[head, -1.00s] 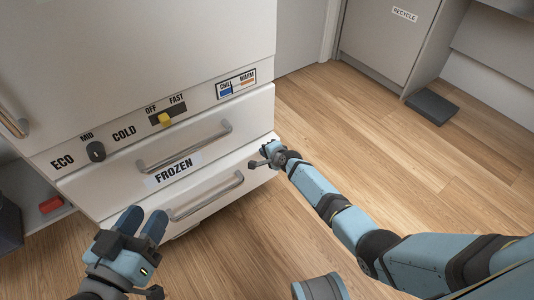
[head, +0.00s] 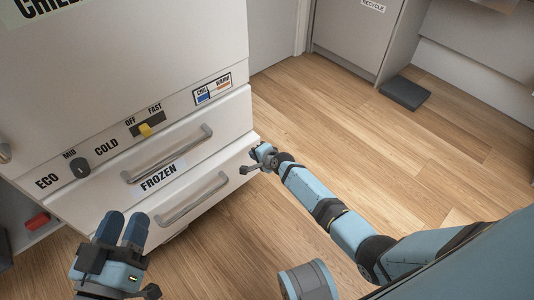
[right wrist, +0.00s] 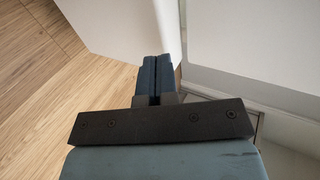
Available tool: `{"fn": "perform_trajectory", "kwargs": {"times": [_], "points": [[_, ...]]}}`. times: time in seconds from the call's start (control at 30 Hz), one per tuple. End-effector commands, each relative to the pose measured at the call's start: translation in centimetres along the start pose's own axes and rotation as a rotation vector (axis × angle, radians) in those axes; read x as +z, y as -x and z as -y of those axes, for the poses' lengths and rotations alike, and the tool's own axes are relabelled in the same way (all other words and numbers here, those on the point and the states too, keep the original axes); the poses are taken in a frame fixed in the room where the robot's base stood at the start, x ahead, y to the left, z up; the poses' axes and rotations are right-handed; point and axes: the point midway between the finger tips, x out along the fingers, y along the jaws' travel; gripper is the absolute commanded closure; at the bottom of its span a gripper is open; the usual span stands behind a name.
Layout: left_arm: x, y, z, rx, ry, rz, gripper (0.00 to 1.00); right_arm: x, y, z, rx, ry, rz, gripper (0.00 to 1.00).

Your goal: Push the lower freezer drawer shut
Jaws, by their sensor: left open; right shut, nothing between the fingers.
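The lower freezer drawer (head: 222,165) is the lowest white front of the fridge, with a grey bar handle (head: 192,198). It seems to stand out slightly past the upper drawer; the exact gap is hard to tell. My right gripper (head: 256,160) is at the drawer's right end; whether it touches is unclear. In the right wrist view its fingers (right wrist: 157,75) are shut and empty, between a white panel on the left and a pale surface on the right. My left gripper (head: 123,222) is open and empty in front of the drawer's left part, hiding some of it.
A red block (head: 37,221) lies left of the fridge. A dark pedal (head: 405,94) is by the recycle cabinet. Wooden floor is clear at right.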

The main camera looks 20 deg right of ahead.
Motion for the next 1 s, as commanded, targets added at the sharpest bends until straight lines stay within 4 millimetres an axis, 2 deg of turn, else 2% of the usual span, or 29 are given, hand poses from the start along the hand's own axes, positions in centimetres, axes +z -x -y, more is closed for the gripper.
{"fn": "perform_trajectory", "kwargs": {"times": [0.03,0.3,0.57,0.6,0.77,1.0], "points": [[-1.0,0.0,-0.2,-0.002,0.000,-0.018,0.57,0.0,1.1,0.2,0.001,0.000,-0.001,1.00],[-4.0,0.2,-0.7,-0.008,-0.008,-0.121,0.57,0.0,5.1,0.3,0.000,0.001,0.000,1.00],[-4.9,0.3,-0.7,-0.018,-0.016,-0.152,0.57,0.0,7.5,0.1,-0.001,0.000,-0.001,1.00],[-5.0,0.3,-0.7,-0.019,-0.017,-0.154,0.62,0.0,7.6,0.1,0.000,0.000,0.000,1.00],[-5.0,0.4,-0.6,-0.020,-0.018,-0.157,0.99,0.0,7.9,0.0,0.000,0.000,0.000,1.00],[-4.9,0.4,-0.6,-0.019,-0.020,-0.156,1.00,0.0,8.0,0.1,-0.003,0.011,0.000,1.00]]}}
